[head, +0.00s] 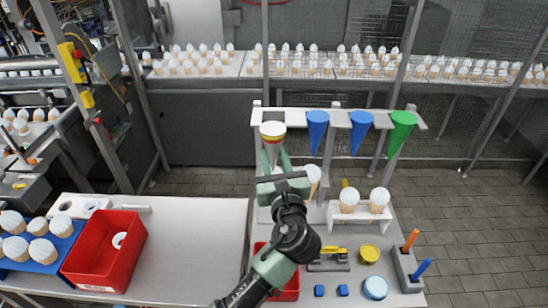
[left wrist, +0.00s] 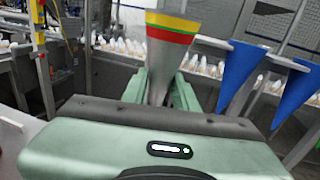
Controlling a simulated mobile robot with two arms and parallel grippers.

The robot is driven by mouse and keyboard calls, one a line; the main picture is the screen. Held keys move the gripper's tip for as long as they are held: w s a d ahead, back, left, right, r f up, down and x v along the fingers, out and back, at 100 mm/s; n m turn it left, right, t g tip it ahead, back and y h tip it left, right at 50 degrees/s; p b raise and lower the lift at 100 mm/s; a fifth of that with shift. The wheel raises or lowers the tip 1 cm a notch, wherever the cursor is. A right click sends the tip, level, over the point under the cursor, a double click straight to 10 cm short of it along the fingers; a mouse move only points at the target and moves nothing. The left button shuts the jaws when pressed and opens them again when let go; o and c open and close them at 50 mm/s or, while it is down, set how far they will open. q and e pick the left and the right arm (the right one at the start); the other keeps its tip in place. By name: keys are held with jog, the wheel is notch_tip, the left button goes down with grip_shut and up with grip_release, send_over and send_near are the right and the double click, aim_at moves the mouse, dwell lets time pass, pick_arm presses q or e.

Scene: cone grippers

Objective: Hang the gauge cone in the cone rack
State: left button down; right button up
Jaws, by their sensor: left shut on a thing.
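The gauge cone (head: 272,130) is grey, with yellow, red and green bands at its wide top, and is roughly upright, point down. My left gripper (head: 276,162) is shut on its lower part. The left wrist view shows the cone (left wrist: 172,45) between the fingers (left wrist: 160,90), its tip hidden behind the gripper body. The cone rack (head: 335,116) is a raised pale bar with two blue cones (head: 317,130) (head: 360,130) and a green cone (head: 401,130) hanging in it. The gauge cone overlaps the rack's left end; I cannot tell whether it is seated. My right gripper is not in view.
Below the rack stands a white holder (head: 345,216) with ice-cream cones, and another ice-cream cone (head: 312,175) is near my gripper. A yellow round item (head: 369,254) and a blue one (head: 375,288) lie in front. A red bin (head: 95,265) stands left; the white table (head: 200,235) is largely clear.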

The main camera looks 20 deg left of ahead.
pick_arm(q)
jog(key=shift+w, duration=0.15)
jog(key=shift+d+x, duration=0.1)
jog(key=shift+x, duration=0.7)
jog(key=shift+d+x, duration=0.15)
jog(key=shift+x, duration=0.65)
jog(key=shift+w, duration=0.15)
jog(key=shift+d+x, duration=0.15)
jog(key=shift+x, duration=0.8)
jog(key=shift+d+x, duration=0.15)
jog(key=shift+x, duration=0.85)
jog(key=shift+w+r, duration=0.1)
jog(key=shift+w, duration=0.05)
jog(key=shift+f, duration=0.55)
dwell(0.4)
jog(key=c, duration=0.7)
grip_release()
